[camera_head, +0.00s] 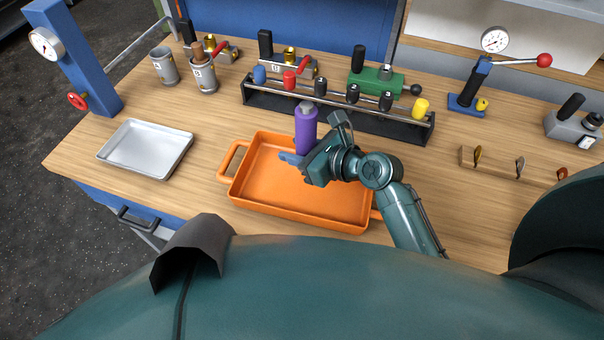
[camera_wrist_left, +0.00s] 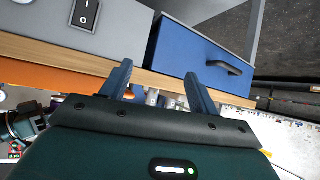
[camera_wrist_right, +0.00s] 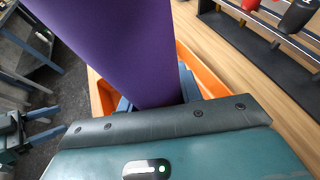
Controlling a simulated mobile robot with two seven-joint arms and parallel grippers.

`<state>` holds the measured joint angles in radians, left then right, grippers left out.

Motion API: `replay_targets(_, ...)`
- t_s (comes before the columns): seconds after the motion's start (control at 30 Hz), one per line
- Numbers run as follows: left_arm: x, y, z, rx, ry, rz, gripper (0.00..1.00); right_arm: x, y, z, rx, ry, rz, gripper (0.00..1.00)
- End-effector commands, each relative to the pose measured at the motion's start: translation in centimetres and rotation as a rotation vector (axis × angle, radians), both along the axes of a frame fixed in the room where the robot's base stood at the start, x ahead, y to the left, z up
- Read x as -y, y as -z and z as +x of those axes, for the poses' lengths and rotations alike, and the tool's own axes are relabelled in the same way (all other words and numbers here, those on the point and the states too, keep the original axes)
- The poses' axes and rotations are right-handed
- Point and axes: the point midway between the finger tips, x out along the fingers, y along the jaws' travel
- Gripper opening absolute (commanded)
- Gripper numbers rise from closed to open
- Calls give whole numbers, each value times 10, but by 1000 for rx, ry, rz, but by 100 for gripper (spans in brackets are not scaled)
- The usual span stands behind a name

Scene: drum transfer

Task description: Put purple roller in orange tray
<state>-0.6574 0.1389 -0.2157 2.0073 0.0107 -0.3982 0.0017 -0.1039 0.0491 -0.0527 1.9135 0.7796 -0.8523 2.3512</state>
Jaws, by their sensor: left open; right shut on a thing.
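The purple roller (camera_head: 306,132) is upright with a grey cap on top, held over the back part of the orange tray (camera_head: 345,214). My right gripper (camera_head: 298,158) is shut on the roller near its lower end. In the right wrist view the roller (camera_wrist_right: 125,45) fills the space between the fingers, and the tray's orange wall (camera_wrist_right: 200,72) shows behind it. I cannot tell whether the roller's bottom touches the tray. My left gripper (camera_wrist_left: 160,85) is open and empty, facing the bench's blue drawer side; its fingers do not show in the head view.
A silver tray (camera_head: 146,148) lies left of the orange tray. A black rack (camera_head: 300,106) with several coloured rollers stands just behind it. Grey cups (camera_head: 164,66), a blue gauge press (camera_head: 70,60) and a green device (camera_head: 376,82) stand farther back.

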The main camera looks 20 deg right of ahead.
Motion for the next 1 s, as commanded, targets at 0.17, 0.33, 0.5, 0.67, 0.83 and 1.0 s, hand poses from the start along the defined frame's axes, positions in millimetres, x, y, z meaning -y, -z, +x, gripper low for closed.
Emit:
replay_targets(0.17,3,5,-2,6,13,-4,61,1,31,0,1,0,-1,3)
replay_targets(0.33,7,1,-3,18,28,-7,61,1,43,0,1,-2,-1,3)
replay_targets(0.5,9,6,-3,27,37,-10,61,2,68,0,1,0,-1,3)
replay_targets(0.67,11,2,-1,35,40,-14,61,1,73,0,4,0,0,3)
replay_targets(0.83,11,-2,1,44,39,-15,61,1,72,0,3,1,1,3)
replay_targets(1.0,11,-2,2,47,39,-16,61,1,76,0,0,0,0,40)
